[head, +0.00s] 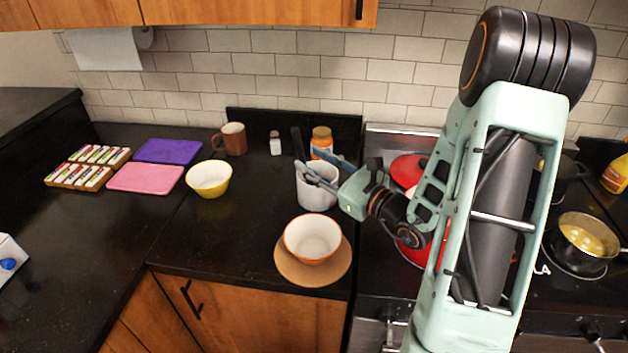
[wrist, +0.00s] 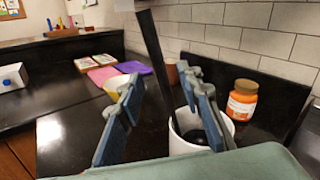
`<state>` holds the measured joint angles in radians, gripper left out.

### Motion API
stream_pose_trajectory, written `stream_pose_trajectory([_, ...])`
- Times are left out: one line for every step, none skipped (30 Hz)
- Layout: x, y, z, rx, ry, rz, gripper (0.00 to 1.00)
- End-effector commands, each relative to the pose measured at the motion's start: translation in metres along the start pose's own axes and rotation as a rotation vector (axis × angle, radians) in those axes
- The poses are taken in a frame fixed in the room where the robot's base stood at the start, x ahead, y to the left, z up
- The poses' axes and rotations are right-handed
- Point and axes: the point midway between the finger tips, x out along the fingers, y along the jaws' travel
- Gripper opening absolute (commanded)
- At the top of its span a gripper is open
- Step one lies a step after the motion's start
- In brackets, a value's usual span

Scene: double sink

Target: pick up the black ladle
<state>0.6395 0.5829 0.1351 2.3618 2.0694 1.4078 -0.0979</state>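The black ladle stands tilted in a white crock (head: 316,190), with its dark handle (head: 297,143) rising above the rim in the head view. In the wrist view the handle (wrist: 153,45) runs from the top edge down toward the white crock (wrist: 182,146), between my two fingers and closer to the right one. My gripper (head: 326,163) is at the crock's rim in the head view. In the wrist view my gripper (wrist: 163,110) is open, its blue-padded fingers well apart. The ladle's lower end is partly hidden by the right finger and crock.
An orange-rimmed bowl (head: 312,240) sits on a round brown board in front. A yellow bowl (head: 209,178), brown mug (head: 231,139) and white shaker (head: 275,144) stand left. The stove (head: 380,285) is right.

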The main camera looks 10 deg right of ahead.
Motion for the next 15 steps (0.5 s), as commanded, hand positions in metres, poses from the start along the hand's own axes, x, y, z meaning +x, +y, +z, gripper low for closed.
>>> stream_pose_trajectory([0.007, 0.001, 0.001, 0.002, -0.001, 0.003, 0.33])
stream_pose_trajectory([0.011, 0.001, 0.001, 0.003, -0.001, 0.003, 0.33])
stream_pose_trajectory([0.018, 0.001, 0.001, 0.002, -0.003, 0.005, 0.33])
stream_pose_trajectory([0.023, 0.001, 0.0, 0.003, -0.002, 0.005, 0.33])
stream_pose_trajectory([0.027, 0.0, -0.001, 0.004, -0.001, 0.004, 0.33])
stream_pose_trajectory([0.033, 0.0, -0.001, 0.002, -0.002, 0.004, 0.33])
stream_pose_trajectory([0.037, 0.0, -0.001, 0.002, -0.002, 0.004, 0.33])
stream_pose_trajectory([0.04, 0.0, -0.002, 0.002, -0.001, 0.003, 0.33])
stream_pose_trajectory([0.043, 0.0, -0.002, 0.002, -0.002, 0.002, 0.33])
stream_pose_trajectory([0.045, 0.0, -0.002, 0.002, -0.002, 0.001, 0.33])
stream_pose_trajectory([0.046, 0.0, -0.002, 0.002, -0.002, 0.001, 0.33])
stream_pose_trajectory([0.047, 0.0, -0.003, 0.001, -0.002, 0.001, 0.33])
stream_pose_trajectory([0.048, 0.0, -0.003, 0.001, -0.002, 0.001, 0.33])
stream_pose_trajectory([0.048, 0.0, -0.003, 0.001, -0.001, 0.001, 0.33])
stream_pose_trajectory([0.048, 0.0, -0.003, 0.001, -0.001, 0.0, 0.33])
